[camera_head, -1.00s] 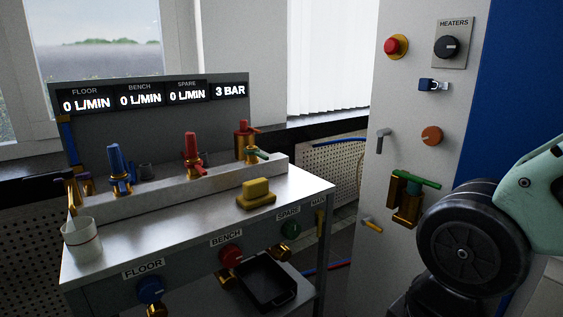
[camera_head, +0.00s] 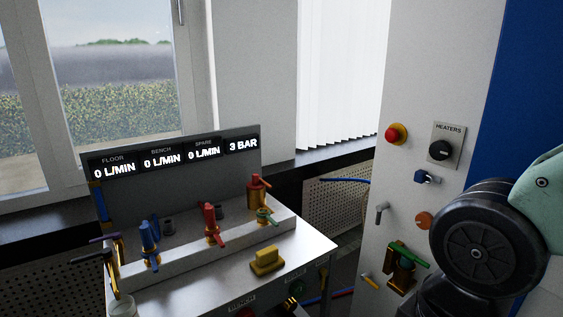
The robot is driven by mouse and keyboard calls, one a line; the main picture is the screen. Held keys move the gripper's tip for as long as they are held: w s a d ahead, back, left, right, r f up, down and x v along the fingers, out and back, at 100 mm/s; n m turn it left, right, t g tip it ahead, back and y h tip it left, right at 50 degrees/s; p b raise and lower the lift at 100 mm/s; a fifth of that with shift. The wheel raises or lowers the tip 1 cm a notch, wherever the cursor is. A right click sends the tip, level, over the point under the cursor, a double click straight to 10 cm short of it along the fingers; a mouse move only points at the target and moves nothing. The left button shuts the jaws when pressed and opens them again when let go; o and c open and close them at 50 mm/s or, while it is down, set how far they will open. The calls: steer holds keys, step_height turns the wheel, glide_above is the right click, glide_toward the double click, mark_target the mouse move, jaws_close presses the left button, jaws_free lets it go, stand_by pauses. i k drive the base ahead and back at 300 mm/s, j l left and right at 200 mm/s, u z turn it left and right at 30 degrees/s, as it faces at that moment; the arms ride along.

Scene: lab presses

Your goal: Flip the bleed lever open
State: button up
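No part is legibly marked as the bleed lever, so I cannot tell for sure which it is. A brass tap with dark purple handles (camera_head: 92,256) stands at the bench's left end, above a white cup (camera_head: 124,307) cut by the lower edge. Along the raised ledge stand a blue-handled valve (camera_head: 150,242), a red-handled valve (camera_head: 212,224) and a brass valve with a red top and green lever (camera_head: 265,215). A green lever (camera_head: 411,255) sits on a brass valve on the grey cabinet. My gripper is out of view; only part of my arm shows at right.
The display panel (camera_head: 176,178) reads 0 L/MIN three times and 3 BAR. A yellow block (camera_head: 267,262) lies on the metal bench (camera_head: 215,288). The grey cabinet (camera_head: 400,90) carries a red button (camera_head: 396,133), a HEATERS knob (camera_head: 440,151) and an orange knob (camera_head: 424,220).

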mark_target(107, 252)
steer(key=u, duration=1.5)
steer(key=i, duration=0.95)
steer(key=u, duration=0.05)
